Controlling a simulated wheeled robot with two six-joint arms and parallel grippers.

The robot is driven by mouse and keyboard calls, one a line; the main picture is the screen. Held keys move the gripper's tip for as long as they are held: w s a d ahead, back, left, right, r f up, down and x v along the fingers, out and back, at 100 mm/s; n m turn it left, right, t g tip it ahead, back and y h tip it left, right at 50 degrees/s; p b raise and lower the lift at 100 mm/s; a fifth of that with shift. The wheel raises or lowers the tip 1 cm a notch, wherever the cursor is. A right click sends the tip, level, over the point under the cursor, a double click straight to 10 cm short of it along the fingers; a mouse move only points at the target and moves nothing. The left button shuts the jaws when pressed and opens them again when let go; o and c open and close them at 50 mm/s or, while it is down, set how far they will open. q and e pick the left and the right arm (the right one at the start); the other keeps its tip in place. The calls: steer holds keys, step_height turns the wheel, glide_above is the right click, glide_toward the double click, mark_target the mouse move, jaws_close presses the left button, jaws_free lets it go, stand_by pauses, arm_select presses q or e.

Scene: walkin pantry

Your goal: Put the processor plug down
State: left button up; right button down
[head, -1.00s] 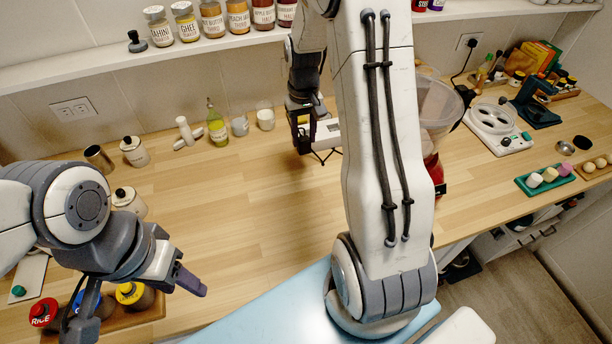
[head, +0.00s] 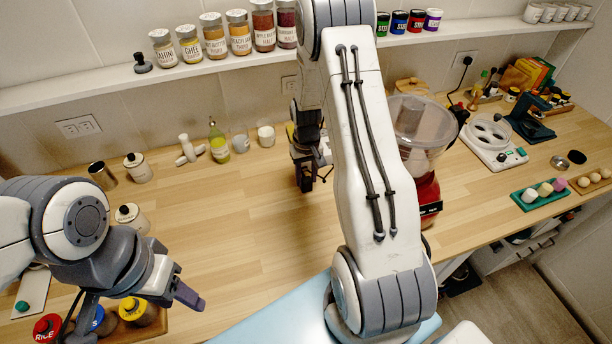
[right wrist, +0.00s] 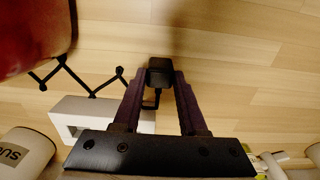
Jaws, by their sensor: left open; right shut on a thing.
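The processor plug (right wrist: 160,72) is a small black block between the purple fingertips of my right gripper (right wrist: 157,84) in the right wrist view. The gripper is shut on it, over bare wooden counter; I cannot tell whether the plug touches the wood. In the head view my right gripper (head: 304,180) points down left of the red food processor (head: 424,192), and the plug is mostly hidden there. A black zigzag cord (right wrist: 75,78) lies beside the red base (right wrist: 35,35) in the wrist view. My left gripper (head: 140,300) is open and empty over the jars at the lower left.
A white box (right wrist: 85,113) is beside the right fingers. A green bottle (head: 218,143), cups and canisters line the wall. A white appliance (head: 490,142) stands to the right. Jars (head: 139,310) sit at the front left. The middle of the counter (head: 235,215) is clear.

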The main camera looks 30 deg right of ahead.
steer(key=shift+f, duration=0.15)
steer(key=shift+c, duration=2.3)
jaws_free()
